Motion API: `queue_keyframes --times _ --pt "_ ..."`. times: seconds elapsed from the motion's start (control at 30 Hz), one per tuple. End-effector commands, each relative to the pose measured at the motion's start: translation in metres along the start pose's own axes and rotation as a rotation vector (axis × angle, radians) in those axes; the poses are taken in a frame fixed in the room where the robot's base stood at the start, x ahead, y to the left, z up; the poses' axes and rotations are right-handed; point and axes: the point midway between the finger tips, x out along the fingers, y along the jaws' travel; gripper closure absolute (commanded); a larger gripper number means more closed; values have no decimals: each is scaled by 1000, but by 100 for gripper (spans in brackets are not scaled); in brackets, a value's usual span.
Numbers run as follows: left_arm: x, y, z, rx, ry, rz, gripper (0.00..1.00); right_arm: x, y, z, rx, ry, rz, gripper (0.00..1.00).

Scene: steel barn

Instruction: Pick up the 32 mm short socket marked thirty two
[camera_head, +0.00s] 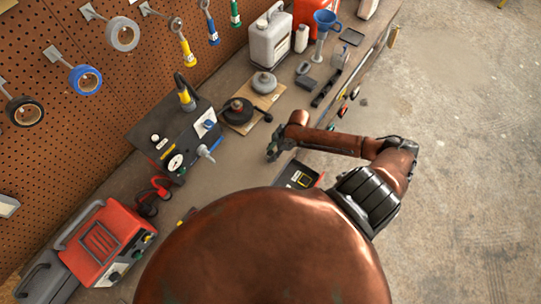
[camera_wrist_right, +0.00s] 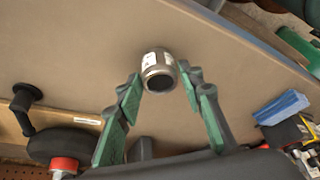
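A short metal socket (camera_wrist_right: 159,72) with a white label shows in the right wrist view on the brown bench top (camera_wrist_right: 80,50). Its dark open end faces the camera, and the label is too small to read. My right gripper (camera_wrist_right: 161,84) is open, with one green-padded finger on each side of the socket. I see a gap to the fingers and no clear contact. In the head view the right gripper (camera_head: 275,150) is low over the bench's front part, and I cannot make out the socket there. My left gripper is not in view.
A black disc with a knob (camera_head: 238,111) stands behind the gripper. A black gauge box (camera_head: 176,137) and red machine (camera_head: 103,243) are left. A black tray (camera_head: 299,175) is near the front edge. Jugs and a blue funnel (camera_head: 326,20) stand farther back.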

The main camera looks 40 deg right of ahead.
Motion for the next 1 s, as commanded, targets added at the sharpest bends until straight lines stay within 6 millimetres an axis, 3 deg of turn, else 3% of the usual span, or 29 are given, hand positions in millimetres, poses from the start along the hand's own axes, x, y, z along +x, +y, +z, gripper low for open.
queue_keyframes --times 0.47,0.8,1.0 --pt "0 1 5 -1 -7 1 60 0 0 0 0 0 0 100" --pt "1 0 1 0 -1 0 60 -3 1 -1 -1 0 2 100" --pt "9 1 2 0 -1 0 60 -20 2 -8 -3 1 3 100"
